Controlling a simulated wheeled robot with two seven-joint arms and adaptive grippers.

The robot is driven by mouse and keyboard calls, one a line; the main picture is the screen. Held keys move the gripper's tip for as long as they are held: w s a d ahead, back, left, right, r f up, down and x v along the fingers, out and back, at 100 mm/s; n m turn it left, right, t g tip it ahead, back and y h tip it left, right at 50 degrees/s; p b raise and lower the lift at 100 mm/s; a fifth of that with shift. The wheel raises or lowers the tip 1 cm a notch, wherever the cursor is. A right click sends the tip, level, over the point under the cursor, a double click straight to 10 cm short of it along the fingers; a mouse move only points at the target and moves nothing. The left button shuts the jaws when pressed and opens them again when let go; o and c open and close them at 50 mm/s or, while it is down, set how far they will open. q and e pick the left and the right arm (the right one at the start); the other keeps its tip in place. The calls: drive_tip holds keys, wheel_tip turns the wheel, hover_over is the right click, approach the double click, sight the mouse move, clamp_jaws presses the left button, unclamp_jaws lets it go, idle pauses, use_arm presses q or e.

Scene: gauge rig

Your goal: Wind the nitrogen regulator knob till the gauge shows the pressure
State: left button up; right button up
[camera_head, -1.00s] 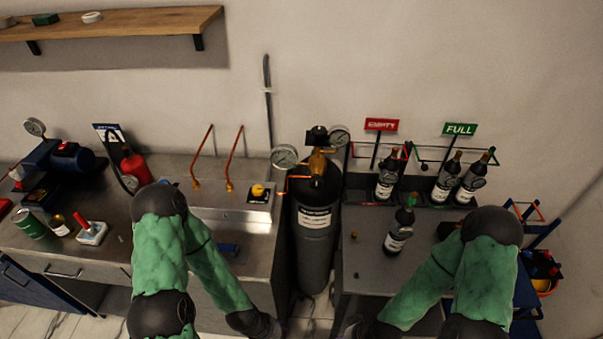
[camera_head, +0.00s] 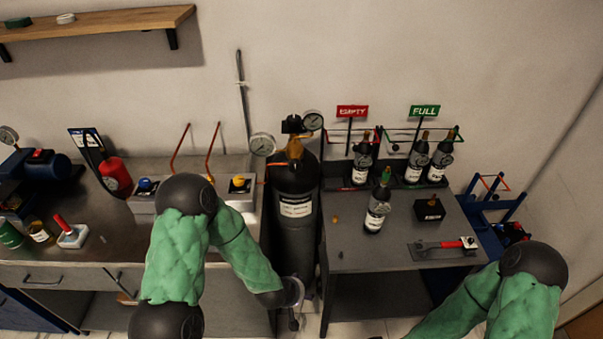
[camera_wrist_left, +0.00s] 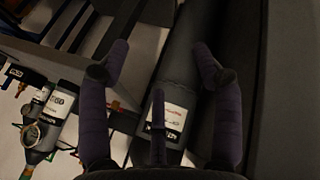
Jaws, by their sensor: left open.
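The dark nitrogen cylinder (camera_head: 292,235) stands upright between the two benches, with a white label. On top is the brass regulator (camera_head: 294,150) with a black knob-like part (camera_head: 292,125). A round gauge (camera_head: 263,145) sits to its left and another gauge (camera_head: 312,121) to its right; their readings are too small to tell. My left gripper (camera_head: 292,303) is low in front of the cylinder, well below the regulator. In the left wrist view its purple fingers (camera_wrist_left: 160,75) are spread and empty, with the labelled cylinder (camera_wrist_left: 178,75) beyond them. My right gripper is out of frame.
Red (camera_head: 352,111) and green (camera_head: 424,111) signs stand behind several dark bottles on the right bench (camera_head: 350,255). A red-handled wrench (camera_head: 445,244) lies there. Space above the cylinder is clear.

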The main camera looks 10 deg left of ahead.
use_arm(q)
drive_tip(key=w+a+r+n+t+y+b, duration=0.1)
drive_tip(key=w+r+n+t+b, duration=0.35)
drive_tip(key=w, duration=0.45)
drive_tip(key=n+t+y+b, duration=0.5)
drive_tip(key=n+t+y, duration=0.15)
drive_tip(key=n, duration=1.05)
approach(295, 169)
drive_tip(key=shift+m+t, duration=0.25)
drive_tip(key=shift+t, duration=0.05)
drive_tip(key=x, duration=0.3)
drive_tip(key=b+x, duration=0.1)
drive_tip(key=x, duration=0.7)
drive_tip(key=shift+f+b, duration=0.25)
drive_tip(key=shift+b, duration=0.05)
drive_tip(key=shift+s, duration=0.1)
drive_tip(key=c, duration=1.2)
